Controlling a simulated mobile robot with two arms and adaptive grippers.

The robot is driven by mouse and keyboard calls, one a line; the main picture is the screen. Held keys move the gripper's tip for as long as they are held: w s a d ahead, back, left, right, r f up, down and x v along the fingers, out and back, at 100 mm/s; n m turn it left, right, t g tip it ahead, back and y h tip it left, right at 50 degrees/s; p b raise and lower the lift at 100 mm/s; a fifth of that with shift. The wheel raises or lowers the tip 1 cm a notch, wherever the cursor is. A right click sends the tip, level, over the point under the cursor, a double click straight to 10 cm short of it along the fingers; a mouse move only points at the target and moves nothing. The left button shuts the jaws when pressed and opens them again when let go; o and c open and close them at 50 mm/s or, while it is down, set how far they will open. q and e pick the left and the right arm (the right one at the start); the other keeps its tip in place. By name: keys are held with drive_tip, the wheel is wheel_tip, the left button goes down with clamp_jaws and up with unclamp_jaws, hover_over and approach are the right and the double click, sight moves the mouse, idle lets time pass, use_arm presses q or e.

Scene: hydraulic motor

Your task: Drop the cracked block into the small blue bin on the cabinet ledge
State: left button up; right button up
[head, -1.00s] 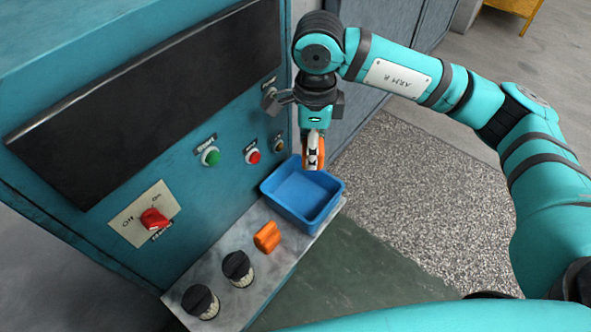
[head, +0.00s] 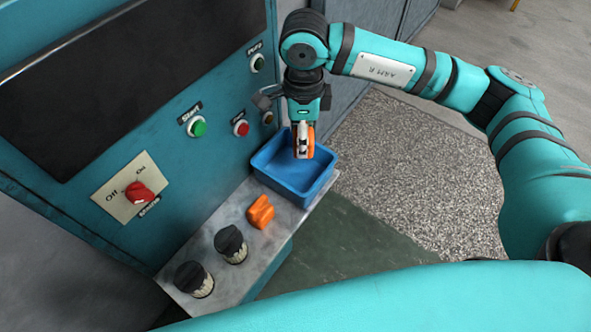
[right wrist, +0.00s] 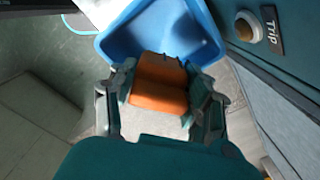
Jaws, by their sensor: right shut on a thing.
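My right gripper (head: 303,150) points down over the small blue bin (head: 318,187) in the head view. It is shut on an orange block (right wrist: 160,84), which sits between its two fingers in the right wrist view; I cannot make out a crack. The bin shows behind the block in the right wrist view (right wrist: 120,42). Its visible inside looks empty. A second orange block (head: 261,212) lies on the ledge just in front of the bin. My left gripper is not in view.
The ledge (head: 215,220) also holds two black-capped jars (head: 230,243) in front of the loose block. The cabinet panel behind carries a red knob (head: 139,193), a green button (head: 198,126) and a red button (head: 241,127). Speckled floor lies to the right.

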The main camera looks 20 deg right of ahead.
drive_tip(key=o, duration=1.3)
drive_tip(key=shift+r, duration=0.3)
wheel_tip(320, 180, up, 12)
drive_tip(key=shift+f, duration=0.25)
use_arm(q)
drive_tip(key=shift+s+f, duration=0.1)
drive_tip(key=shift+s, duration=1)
